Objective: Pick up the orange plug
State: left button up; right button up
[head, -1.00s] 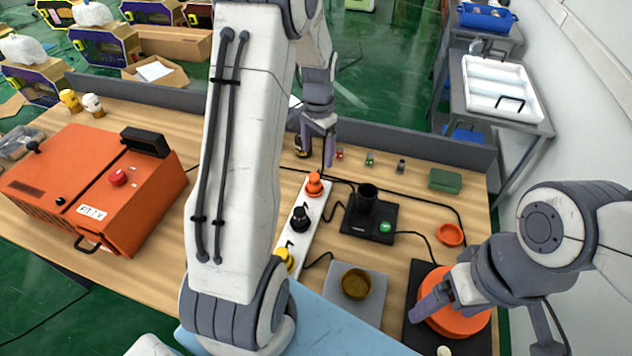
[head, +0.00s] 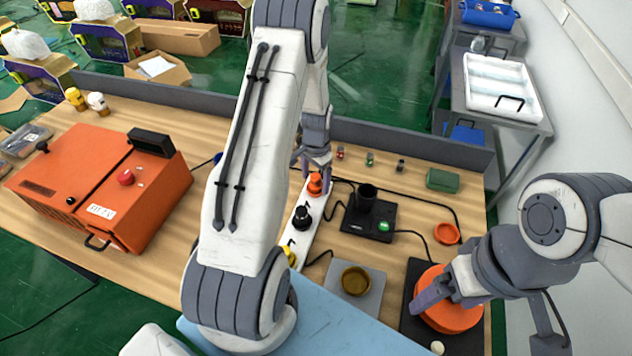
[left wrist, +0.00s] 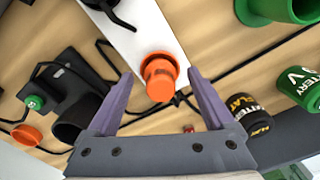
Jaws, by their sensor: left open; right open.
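The orange plug (head: 315,184) stands at the far end of the white power strip (head: 308,215). In the left wrist view the plug (left wrist: 160,75) shows between the two fingers, with the strip (left wrist: 142,30) under it. My left gripper (head: 316,160) is open just above and behind the plug; its fingers (left wrist: 160,82) are apart on either side of it and no contact shows. My right gripper (head: 433,290) is at the orange round lid (head: 450,312) on a dark base at the right; its fingertips are partly hidden.
A black plug (head: 301,217) and a yellow plug (head: 290,254) sit on the same strip. A black device with a cup (head: 366,205) and green button is close on the right. A large orange machine (head: 100,185) fills the left. Small bottles and a green box (head: 444,180) stand behind.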

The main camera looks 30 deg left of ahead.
pick_arm(q)
grip_shut()
jog(key=shift+r, duration=0.15)
